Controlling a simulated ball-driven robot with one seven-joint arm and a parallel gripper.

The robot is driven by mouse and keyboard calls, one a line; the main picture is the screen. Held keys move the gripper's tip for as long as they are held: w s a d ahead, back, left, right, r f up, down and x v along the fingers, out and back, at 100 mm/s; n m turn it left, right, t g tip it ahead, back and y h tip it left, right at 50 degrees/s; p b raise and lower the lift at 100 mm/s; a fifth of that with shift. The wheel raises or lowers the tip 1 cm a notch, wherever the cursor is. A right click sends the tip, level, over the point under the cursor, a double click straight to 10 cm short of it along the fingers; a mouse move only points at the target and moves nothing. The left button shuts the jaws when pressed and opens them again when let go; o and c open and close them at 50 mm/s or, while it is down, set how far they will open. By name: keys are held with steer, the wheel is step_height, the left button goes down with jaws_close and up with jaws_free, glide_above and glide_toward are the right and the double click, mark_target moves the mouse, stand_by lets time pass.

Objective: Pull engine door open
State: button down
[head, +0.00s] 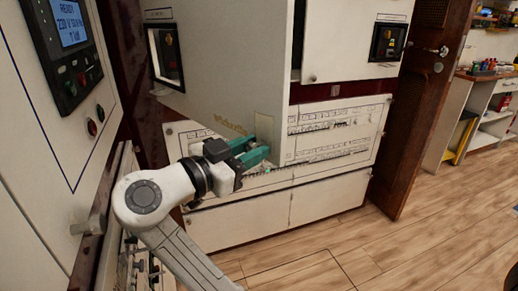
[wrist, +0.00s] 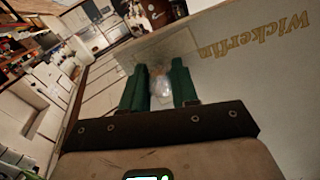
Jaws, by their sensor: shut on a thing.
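The engine door is the large white panel (head: 235,65) with gold "Wickerfin" lettering in the head view. It stands out from the cabinet front at an angle, with a dark gap along its right edge. The door face (wrist: 245,65) and its lettering fill the right of the wrist view. My gripper (head: 265,152) is at the door's lower right, its green fingers against the door. In the wrist view the fingers (wrist: 160,82) are on either side of a small pale, shiny piece (wrist: 161,85), which seems to be the door's handle. The exact contact is partly hidden.
A control panel with a blue screen (head: 72,35) is close on the left. White breaker panels (head: 340,130) line the cabinet below and behind the door. A dark red wooden door (head: 425,110) stands open at the right. The wooden floor (head: 400,250) in front is clear.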

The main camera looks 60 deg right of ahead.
mark_target(266, 127)
steer(key=shift+f, duration=0.1)
steer(key=c, duration=0.9)
jaws_free()
steer(key=shift+o, duration=0.2)
steer(key=shift+r, duration=0.6)
steer(key=r, duration=0.2)
steer(key=p, duration=0.1)
steer(key=shift+s+r, duration=0.25)
steer(key=shift+r, duration=0.15)
steer(key=s+r, duration=0.2)
steer(key=s+a+r+p, duration=0.1)
steer(key=s+r, duration=0.1)
steer(key=r, duration=0.1)
steer(key=shift+s+a+r, duration=0.2)
steer(key=shift+s+r, duration=0.1)
steer(key=shift+s, duration=0.1)
steer(key=s+a+r+p, duration=0.1)
steer(key=s+a+r, duration=0.1)
steer(key=s, duration=0.6)
steer(key=shift+a+r, duration=0.15)
steer(key=shift+r, duration=0.6)
steer(key=shift+s, duration=0.1)
steer(key=shift+c, duration=0.2)
